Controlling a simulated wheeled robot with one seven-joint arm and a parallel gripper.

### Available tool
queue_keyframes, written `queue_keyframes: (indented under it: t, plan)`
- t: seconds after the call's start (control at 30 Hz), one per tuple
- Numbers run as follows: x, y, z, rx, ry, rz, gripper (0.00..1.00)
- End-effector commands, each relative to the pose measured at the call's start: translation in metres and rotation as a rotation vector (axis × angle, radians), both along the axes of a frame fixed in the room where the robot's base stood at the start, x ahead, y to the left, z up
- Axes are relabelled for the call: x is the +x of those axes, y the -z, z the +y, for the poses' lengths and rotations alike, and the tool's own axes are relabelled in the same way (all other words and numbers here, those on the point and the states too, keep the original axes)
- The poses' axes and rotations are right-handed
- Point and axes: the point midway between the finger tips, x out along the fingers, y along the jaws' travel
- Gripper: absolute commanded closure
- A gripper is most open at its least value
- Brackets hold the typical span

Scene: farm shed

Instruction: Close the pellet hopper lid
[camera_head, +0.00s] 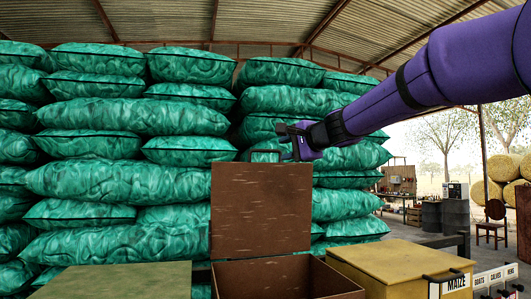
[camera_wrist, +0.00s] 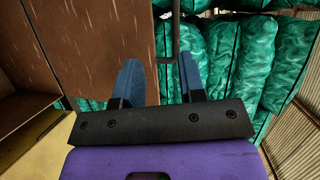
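The brown, streaked hopper lid (camera_head: 260,208) stands upright at the back of an open brown hopper bin (camera_head: 290,274) in the head view. My gripper (camera_head: 272,148) is just above the lid's top edge, with its fingers pointing left. In the wrist view the lid (camera_wrist: 100,45) fills the upper left. The two blue fingers of my gripper (camera_wrist: 160,82) are apart, the left one overlapping the lid in the picture. I cannot tell whether they touch it. The bin's front and any label on it are out of view.
A closed yellow bin (camera_head: 395,265) labelled MAIZE is right of the open bin, and a closed olive lid (camera_head: 120,280) is at left. Stacked green sacks (camera_head: 120,180) stand close behind. A chair (camera_head: 492,222) and barrels (camera_head: 455,213) are far right.

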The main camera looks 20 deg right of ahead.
Motion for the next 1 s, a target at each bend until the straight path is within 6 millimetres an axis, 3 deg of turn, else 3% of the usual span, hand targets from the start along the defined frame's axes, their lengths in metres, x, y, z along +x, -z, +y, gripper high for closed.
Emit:
queue_keyframes:
  t: [0.2, 0.7, 1.0]
  plan:
    - [0.021, -0.014, -0.009, 0.090, 0.027, -0.022, 0.63]
    - [0.085, -0.004, 0.018, 0.087, 0.025, -0.020, 0.63]
    - [0.111, -0.002, 0.029, 0.086, 0.027, -0.022, 0.63]
